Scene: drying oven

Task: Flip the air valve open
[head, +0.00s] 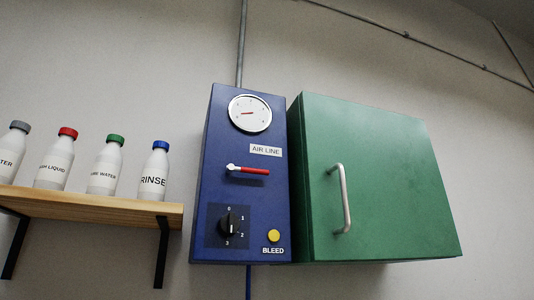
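The air valve has a red lever handle (252,171) on a pale metal pivot, at the middle of a blue panel box (217,145) on the wall. The lever lies about level, its red end pointing right. An "AIR LINE" label (265,151) sits just above it. A round white gauge (250,113) with a red needle is at the top of the box. Neither of my grippers is in the head view.
Below the lever are a black rotary knob (231,228) and a yellow button (273,236) marked BLEED. A green cabinet (390,180) with a metal handle (342,199) adjoins on the right, shut. Left, a wooden shelf (90,203) holds several bottles, including RINSE (154,174).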

